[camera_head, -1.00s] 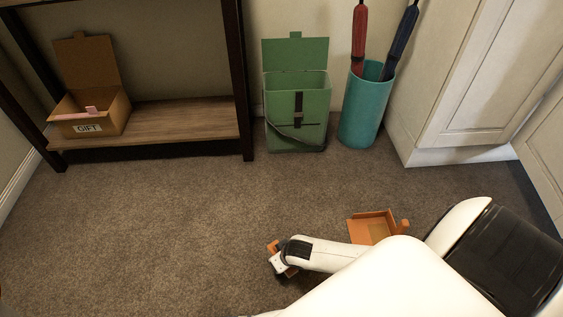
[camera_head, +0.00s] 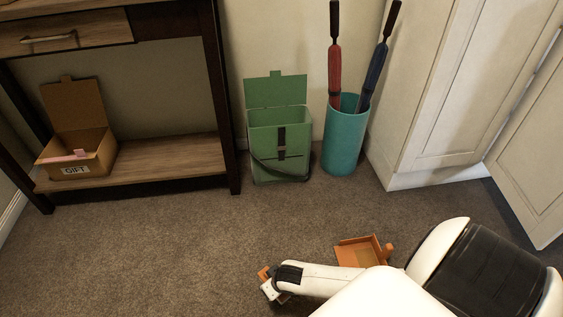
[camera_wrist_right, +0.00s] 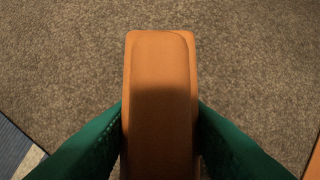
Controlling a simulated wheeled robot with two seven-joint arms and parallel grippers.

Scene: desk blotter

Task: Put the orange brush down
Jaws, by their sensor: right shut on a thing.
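My right gripper (camera_head: 270,287) is low over the brown carpet in the head view, at the end of my white arm. It is shut on the orange brush (camera_wrist_right: 160,95), whose block fills the middle of the right wrist view between the two green fingers. Carpet shows around and beyond the brush; I cannot tell whether the brush touches the floor. Only a small bit of the brush (camera_head: 263,272) shows past the gripper in the head view. My left gripper is not in view.
An orange dustpan (camera_head: 361,252) lies on the carpet behind my right forearm. A green lidded bin (camera_head: 277,150) and a teal umbrella stand (camera_head: 343,140) stand by the wall. A gift box (camera_head: 78,155) sits on the table's low shelf (camera_head: 180,158). Carpet at the left is clear.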

